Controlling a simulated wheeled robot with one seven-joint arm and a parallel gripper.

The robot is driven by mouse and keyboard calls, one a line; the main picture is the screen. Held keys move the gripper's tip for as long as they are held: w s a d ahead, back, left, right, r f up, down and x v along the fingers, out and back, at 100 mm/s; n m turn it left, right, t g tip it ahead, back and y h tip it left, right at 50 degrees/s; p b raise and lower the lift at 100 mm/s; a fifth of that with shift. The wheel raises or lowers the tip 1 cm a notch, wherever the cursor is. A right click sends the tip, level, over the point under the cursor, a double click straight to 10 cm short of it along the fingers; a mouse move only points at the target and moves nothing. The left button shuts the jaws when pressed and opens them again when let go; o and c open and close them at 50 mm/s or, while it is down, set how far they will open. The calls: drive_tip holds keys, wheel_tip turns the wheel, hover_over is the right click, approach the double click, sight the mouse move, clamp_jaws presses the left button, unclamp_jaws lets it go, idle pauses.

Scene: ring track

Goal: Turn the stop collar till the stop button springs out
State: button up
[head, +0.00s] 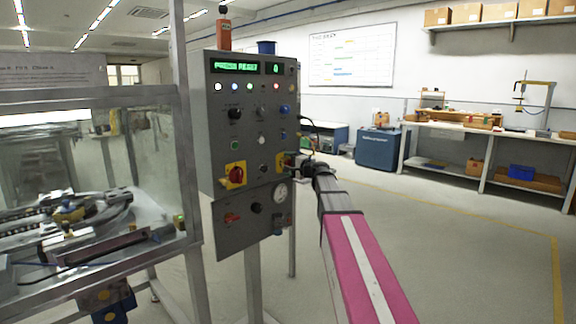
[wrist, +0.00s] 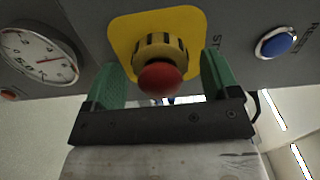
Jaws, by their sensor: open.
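The stop button (wrist: 160,79) is a red mushroom head. My gripper (wrist: 160,72) is open in the wrist view, with one green finger on each side of the collar and button. A gap shows between each finger and the collar. In the head view my gripper (head: 295,163) is at the right edge of the control panel (head: 220,130) and hides most of the button and collar; part of the yellow plate shows.
A pressure gauge (wrist: 40,54) and a blue reset button (wrist: 275,42) flank the stop plate. A red rotary switch on yellow (head: 235,175) is on the panel. A glazed machine enclosure (head: 150,150) stands left. Open floor (head: 450,240) lies right.

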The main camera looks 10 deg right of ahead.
drive_tip(key=v, duration=1)
drive_tip(key=shift+s, duration=0.1)
drive_tip(key=s+a+f+n+g+h, duration=0.1)
drive_tip(key=s+a+f+n+g, duration=0.2)
drive_tip(key=f, duration=0.6)
drive_tip(key=s+a+f+n+g+h, duration=0.1)
drive_tip(key=s+a+f+g+h, duration=0.15)
drive_tip(key=s+f, duration=0.45)
drive_tip(key=s+a+f+n+g, duration=0.2)
drive_tip(key=s+a+f+g, duration=0.1)
drive_tip(key=f, duration=0.7)
drive_tip(key=s+d+f+n+g+h, duration=0.2)
drive_tip(key=s+f+n+g+h, duration=0.2)
drive_tip(key=s+f, duration=1)
drive_tip(key=s+g+h, duration=0.1)
drive_tip(key=g+h, duration=0.1)
drive_tip(key=h, duration=0.1)
drive_tip(key=shift+s, duration=0.35)
drive_tip(key=shift+d+f, duration=0.1)
